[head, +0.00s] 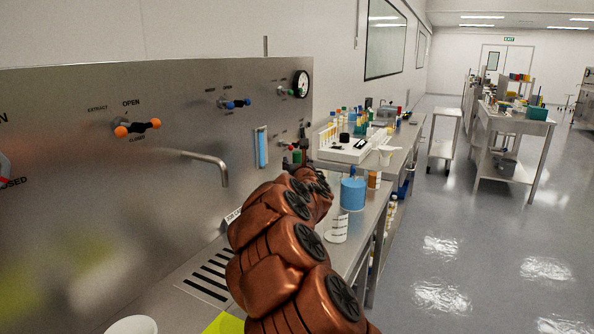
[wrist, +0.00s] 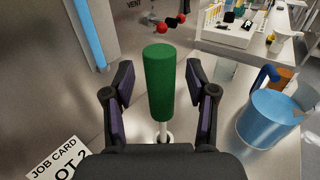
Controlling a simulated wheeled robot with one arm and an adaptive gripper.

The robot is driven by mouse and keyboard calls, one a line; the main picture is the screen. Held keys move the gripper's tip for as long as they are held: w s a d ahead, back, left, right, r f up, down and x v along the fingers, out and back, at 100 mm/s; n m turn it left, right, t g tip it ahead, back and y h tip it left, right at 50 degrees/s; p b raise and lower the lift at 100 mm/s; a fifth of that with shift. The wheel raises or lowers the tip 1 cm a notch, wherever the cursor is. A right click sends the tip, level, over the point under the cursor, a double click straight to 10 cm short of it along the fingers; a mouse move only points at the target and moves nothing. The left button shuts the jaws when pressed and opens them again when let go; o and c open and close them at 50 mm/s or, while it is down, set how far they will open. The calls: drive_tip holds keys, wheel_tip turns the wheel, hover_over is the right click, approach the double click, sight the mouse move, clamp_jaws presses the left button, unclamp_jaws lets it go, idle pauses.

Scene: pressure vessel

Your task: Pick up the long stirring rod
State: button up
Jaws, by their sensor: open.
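A rod with a thick green handle (wrist: 159,75) and a thin pale shaft (wrist: 163,130) stands about upright in the wrist view. The shaft's lower end is at a small round opening or ring, partly hidden by my gripper's body. My gripper (wrist: 160,92) is open, with one dark finger on each side of the green handle. A gap shows between each finger and the handle, so neither touches it. In the head view my arm hides most of my gripper.
A blue cup (head: 353,193) with a handle stands on the steel counter to the right; it also shows in the wrist view (wrist: 268,120). A job card (wrist: 58,160) is at lower left. The steel panel (head: 85,200) with valves and a spout (head: 208,160) rises at left. Open floor lies right.

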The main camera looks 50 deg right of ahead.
drive_tip(key=shift+w+d, duration=0.15)
clamp_jaws()
idle(0.5)
